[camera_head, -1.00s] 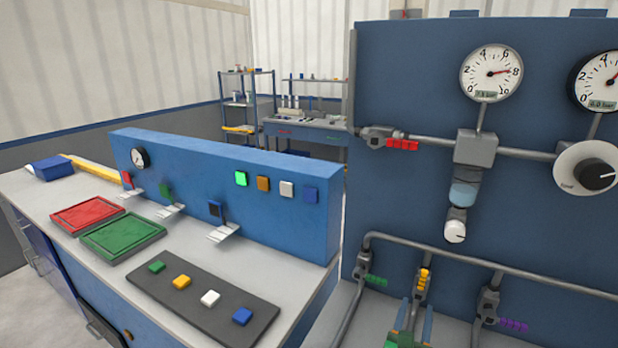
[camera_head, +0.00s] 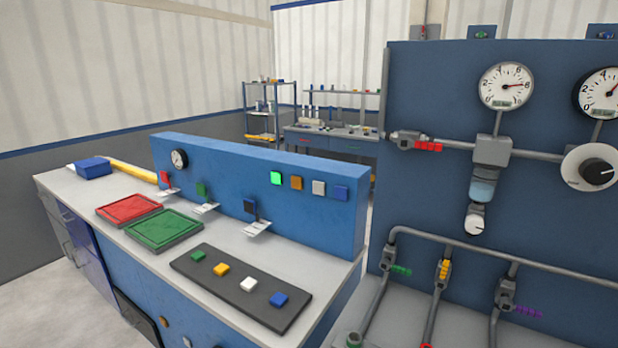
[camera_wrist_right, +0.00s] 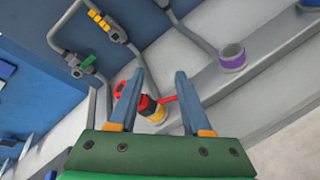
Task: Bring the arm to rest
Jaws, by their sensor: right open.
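My right gripper (camera_wrist_right: 160,73) shows in the right wrist view, with a green body and two grey-blue fingers. Its fingers are spread apart with nothing between the tips. Neither gripper shows in the head view.
A blue pipe panel (camera_head: 430,90) with gauges and valves stands at right. A purple-ringed socket (camera_wrist_right: 232,56) sits on the ledge in the wrist view. At left is a bench (camera_head: 190,262) with red (camera_head: 128,208) and green (camera_head: 163,229) trays.

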